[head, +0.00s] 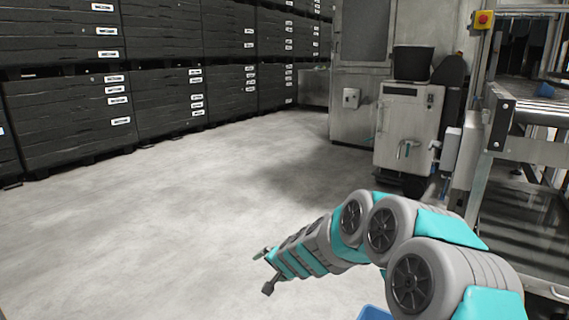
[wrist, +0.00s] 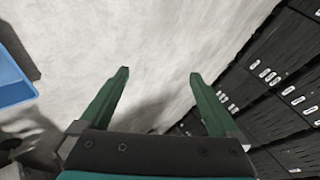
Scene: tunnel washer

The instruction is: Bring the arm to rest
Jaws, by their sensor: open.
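My gripper (wrist: 160,75) is open in the wrist view, its two green fingers wide apart with only bare floor between them. In the head view my gripper (head: 265,269) is at the end of my grey and teal arm, which reaches from the lower right toward the middle over the floor. The gripper is seen from the side there and touches nothing that I can see.
Black stacked crates (head: 70,110) with white labels line the left and back. A grey machine cabinet (head: 405,130) stands at the back right, beside a metal frame (head: 505,120) with a red button (head: 482,19). A blue container (wrist: 12,80) shows at the wrist view's left. The middle floor is clear.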

